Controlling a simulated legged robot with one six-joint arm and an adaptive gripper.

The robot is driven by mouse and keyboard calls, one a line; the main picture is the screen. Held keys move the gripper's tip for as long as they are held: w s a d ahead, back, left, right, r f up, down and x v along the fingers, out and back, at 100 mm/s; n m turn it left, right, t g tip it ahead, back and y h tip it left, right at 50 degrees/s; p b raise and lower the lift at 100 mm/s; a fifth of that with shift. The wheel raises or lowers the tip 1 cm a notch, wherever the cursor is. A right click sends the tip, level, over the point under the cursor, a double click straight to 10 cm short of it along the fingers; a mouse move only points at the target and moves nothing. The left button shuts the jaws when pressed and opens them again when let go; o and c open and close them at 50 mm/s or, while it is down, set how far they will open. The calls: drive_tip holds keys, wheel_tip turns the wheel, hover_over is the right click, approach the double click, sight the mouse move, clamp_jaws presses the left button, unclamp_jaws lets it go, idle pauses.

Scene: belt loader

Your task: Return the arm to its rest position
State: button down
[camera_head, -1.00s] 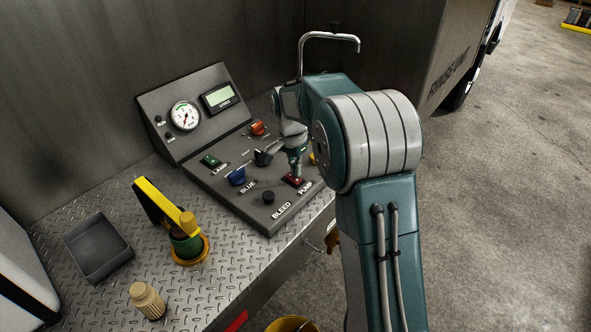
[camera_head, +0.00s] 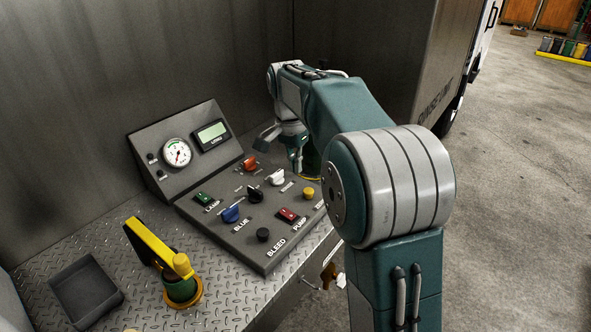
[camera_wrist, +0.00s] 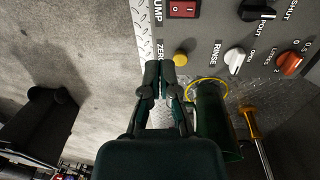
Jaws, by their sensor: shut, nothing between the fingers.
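My arm (camera_head: 390,190) rises at the right of the head view and bends left over the control panel's far end. My gripper (camera_head: 297,166) hangs above the panel's far right edge, partly hidden by the arm. In the wrist view my gripper (camera_wrist: 159,76) has its two dark fingers together with nothing between them. It is in front of the yellow button (camera_wrist: 180,60) marked ZERO, apart from it as far as I can tell. The panel (camera_head: 262,225) also carries a red PUMP switch (camera_head: 288,215), a white knob (camera_head: 275,178) and a black BLEED knob (camera_head: 263,235).
A gauge (camera_head: 177,153) and display (camera_head: 211,133) sit on the raised console. A yellow lever (camera_head: 150,243) and a dark tray (camera_head: 86,291) are on the diamond-plate deck at left. A green cylinder (camera_wrist: 210,125) is beside my gripper. Open concrete floor (camera_head: 520,200) lies right.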

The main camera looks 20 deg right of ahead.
drive_tip(key=s+a+r+n+t, duration=0.1)
drive_tip(key=s+r+n+t, duration=0.15)
drive_tip(key=s, duration=0.45)
drive_tip(key=s+a+r+n+t, duration=0.1)
drive_tip(key=s+a+r+n, duration=0.15)
drive_tip(key=s, duration=0.35)
drive_tip(key=s+a+f+n+t, duration=0.1)
drive_tip(key=s+f+n+t, duration=0.2)
drive_tip(key=s, duration=1.2)
wheel_tip(320, 180, down, 3)
drive_tip(key=n, duration=0.3)
drive_tip(key=shift+y, duration=0.3)
drive_tip(key=shift+a, duration=0.1)
